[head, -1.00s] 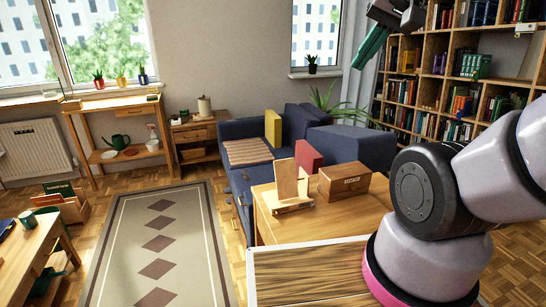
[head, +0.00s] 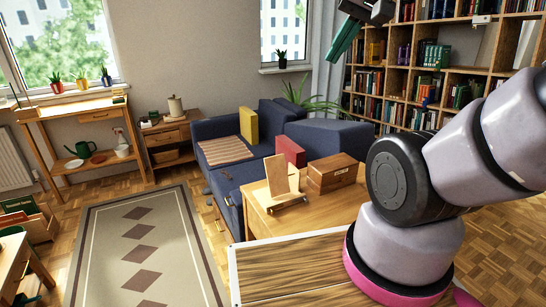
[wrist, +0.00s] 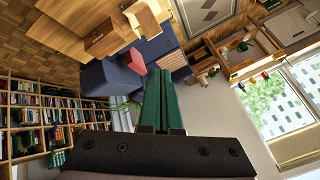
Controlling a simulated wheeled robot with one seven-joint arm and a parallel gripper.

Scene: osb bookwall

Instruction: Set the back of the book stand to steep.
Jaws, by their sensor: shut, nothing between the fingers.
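The wooden book stand (head: 281,185) stands on a wooden side table (head: 262,217) near the middle of the head view. Its back is a flat board that looks nearly upright, with a low ledge at its foot. The board also shows small at the top of the wrist view (wrist: 143,20), seen upside down. My gripper (head: 345,38) is high up at the top of the head view, well above and away from the stand. Its green fingers, seen close in the wrist view (wrist: 161,80), lie together with nothing between them.
A wooden box (head: 332,172) stands right beside the stand on the table. A blue sofa (head: 225,178) with yellow and red cushions is behind it. A tall bookshelf (head: 400,85) fills the back right. A patterned rug (head: 100,255) covers floor at the left.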

